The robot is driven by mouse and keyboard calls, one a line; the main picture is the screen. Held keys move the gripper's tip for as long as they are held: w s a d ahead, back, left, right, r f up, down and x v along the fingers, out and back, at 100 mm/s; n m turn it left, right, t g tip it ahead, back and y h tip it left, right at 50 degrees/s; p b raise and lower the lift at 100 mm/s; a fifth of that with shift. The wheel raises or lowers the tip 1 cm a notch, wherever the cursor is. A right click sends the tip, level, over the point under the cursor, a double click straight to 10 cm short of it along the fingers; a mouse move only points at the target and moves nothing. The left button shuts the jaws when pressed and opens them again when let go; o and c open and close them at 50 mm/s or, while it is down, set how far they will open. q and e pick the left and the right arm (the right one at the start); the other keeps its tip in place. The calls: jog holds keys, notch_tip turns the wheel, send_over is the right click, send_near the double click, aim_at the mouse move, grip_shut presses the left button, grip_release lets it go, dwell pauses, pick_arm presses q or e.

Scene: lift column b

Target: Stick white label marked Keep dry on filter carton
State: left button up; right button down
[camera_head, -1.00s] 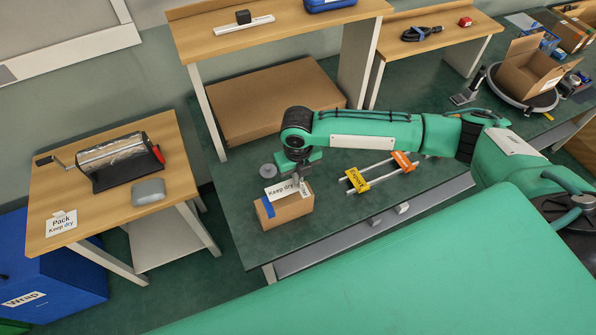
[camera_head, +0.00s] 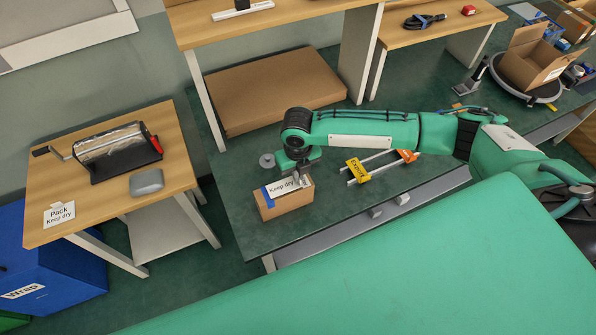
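The filter carton (camera_head: 288,204) is a small brown box with a blue strip on its left part, on the green bench near its front edge. The white label marked Keep dry (camera_head: 282,187) is at the carton's top, near its upper face; whether it lies fully flat is hard to tell. My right gripper (camera_head: 301,182) points down at the label's right end, its fingers appearing shut on it. The fingertips are small and partly hidden. My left gripper is not in view.
A yellow and orange clamp (camera_head: 362,172) with two rails lies right of the carton. A grey round weight (camera_head: 267,160) is behind it. A large flat box (camera_head: 275,92) lies under the shelf. A wooden table (camera_head: 110,198) with a foil roll dispenser (camera_head: 112,148) stands at left.

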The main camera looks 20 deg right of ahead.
jog(key=shift+f, duration=0.4)
jog(key=c, duration=2.1)
grip_release()
jog(key=o, duration=0.5)
notch_tip(320, 180, up, 14)
jog(key=b, duration=0.3)
jog(key=shift+f, duration=0.1)
